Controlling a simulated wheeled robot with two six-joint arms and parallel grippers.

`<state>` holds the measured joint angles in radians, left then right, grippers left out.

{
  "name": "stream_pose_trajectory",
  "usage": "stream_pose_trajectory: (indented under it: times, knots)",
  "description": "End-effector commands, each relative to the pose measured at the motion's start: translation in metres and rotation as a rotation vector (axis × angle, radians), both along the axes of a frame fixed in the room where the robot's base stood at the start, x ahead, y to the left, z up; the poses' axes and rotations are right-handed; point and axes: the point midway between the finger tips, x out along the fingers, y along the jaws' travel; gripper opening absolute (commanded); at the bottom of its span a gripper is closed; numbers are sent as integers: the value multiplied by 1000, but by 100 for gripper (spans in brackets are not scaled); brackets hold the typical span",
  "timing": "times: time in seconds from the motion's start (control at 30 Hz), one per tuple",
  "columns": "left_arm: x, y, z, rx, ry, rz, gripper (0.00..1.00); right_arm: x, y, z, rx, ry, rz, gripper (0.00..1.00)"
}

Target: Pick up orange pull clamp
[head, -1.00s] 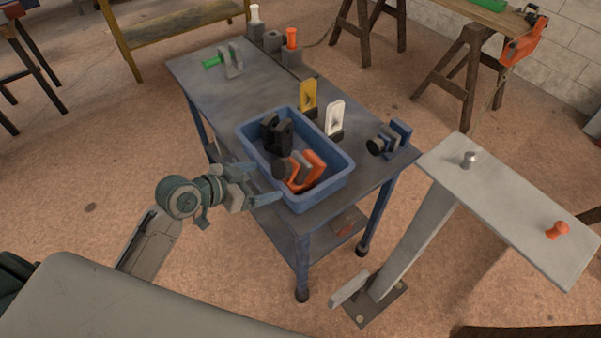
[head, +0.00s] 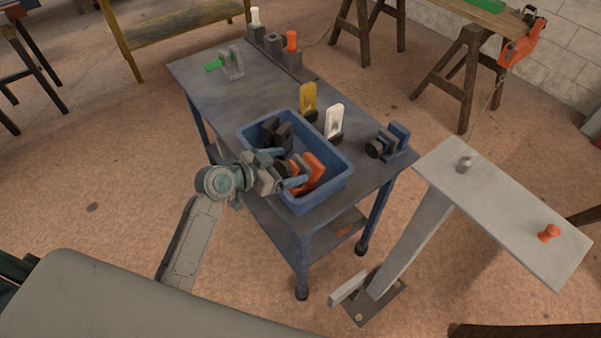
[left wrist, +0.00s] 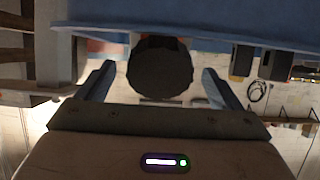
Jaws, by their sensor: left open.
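The orange pull clamp (head: 314,172) lies in the blue bin (head: 330,192) on the bench, towards the bin's front right. My left gripper (head: 284,168) is open at the bin's near left side, its fingertips reaching over the rim by the clamp's dark knob end. In the left wrist view a dark round knob (left wrist: 160,68) sits between the two spread fingers of the gripper (left wrist: 158,85), with a little orange (left wrist: 143,41) behind it. I cannot tell whether the fingers touch it. My right gripper is not in view.
A black clamp (head: 276,133) lies in the bin behind the orange one. Yellow (head: 308,98) and white (head: 334,120) upright pieces and a blue clamp (head: 391,140) stand beside the bin. A green-handled clamp (head: 230,63) is at the far end; the bench (head: 215,95) between is clear.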

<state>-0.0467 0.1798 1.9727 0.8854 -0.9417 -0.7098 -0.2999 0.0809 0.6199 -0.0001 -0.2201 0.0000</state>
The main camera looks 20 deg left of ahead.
Motion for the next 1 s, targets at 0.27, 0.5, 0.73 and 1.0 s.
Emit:
stream_pose_trajectory:
  times: [0.27, 0.5, 0.73, 1.0]
  knots:
    - [22, -19, -12, -2, 2, 1, 87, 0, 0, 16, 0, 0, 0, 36]
    - [23, -20, -14, -1, 1, 0, 87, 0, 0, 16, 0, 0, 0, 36]
    - [23, -20, -14, -1, 1, 0, 42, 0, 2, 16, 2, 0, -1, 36]
    - [23, -20, -14, -1, 1, 0, 0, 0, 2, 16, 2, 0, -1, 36]
